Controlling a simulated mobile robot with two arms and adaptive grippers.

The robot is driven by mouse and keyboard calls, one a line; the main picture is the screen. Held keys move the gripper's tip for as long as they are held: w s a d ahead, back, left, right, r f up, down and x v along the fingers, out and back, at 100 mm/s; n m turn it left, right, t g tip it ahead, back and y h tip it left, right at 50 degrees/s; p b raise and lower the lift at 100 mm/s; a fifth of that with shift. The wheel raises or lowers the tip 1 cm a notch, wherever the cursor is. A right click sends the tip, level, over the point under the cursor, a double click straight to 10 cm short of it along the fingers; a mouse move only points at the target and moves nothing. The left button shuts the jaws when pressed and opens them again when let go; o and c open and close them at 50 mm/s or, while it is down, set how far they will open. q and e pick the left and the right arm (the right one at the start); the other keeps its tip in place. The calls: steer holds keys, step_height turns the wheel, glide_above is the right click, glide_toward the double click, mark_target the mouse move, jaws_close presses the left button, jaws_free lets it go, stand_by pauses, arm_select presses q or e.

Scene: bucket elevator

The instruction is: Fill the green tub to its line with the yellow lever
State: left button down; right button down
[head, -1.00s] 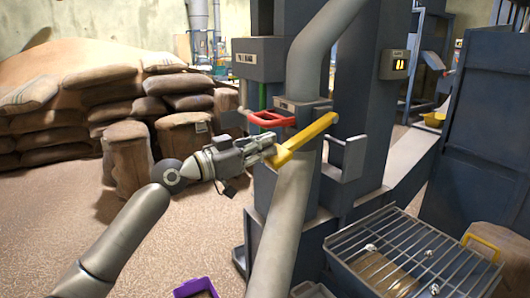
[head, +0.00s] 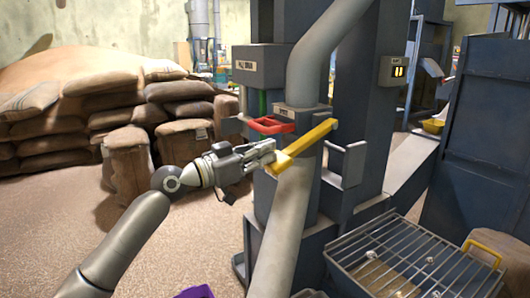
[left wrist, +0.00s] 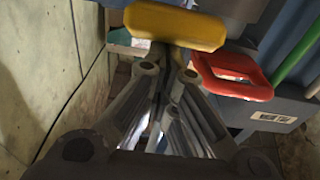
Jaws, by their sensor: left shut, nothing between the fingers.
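The yellow lever (head: 308,143) sticks out from the grey spout pipe, slanting down toward the left to its free end. It also shows in the left wrist view (left wrist: 175,26), just beyond the fingertips. My left gripper (head: 272,156) is shut and empty beside the lever's free end; I cannot tell whether they touch. Its fingers also show in the left wrist view (left wrist: 168,62). I cannot make out a green tub in either view. My right gripper is out of view.
A red handle (head: 270,126) sits just behind and left of the lever, and also in the left wrist view (left wrist: 234,78). A barred grate (head: 415,265) lies at lower right. A purple tub (head: 195,292) is cut off below. Sacks (head: 70,125) are piled at left.

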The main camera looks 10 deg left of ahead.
arm_select(q)
steer(key=shift+f, duration=0.65)
steer(key=r+v, duration=0.1)
steer(key=v, duration=1.1)
stand_by(0.4)
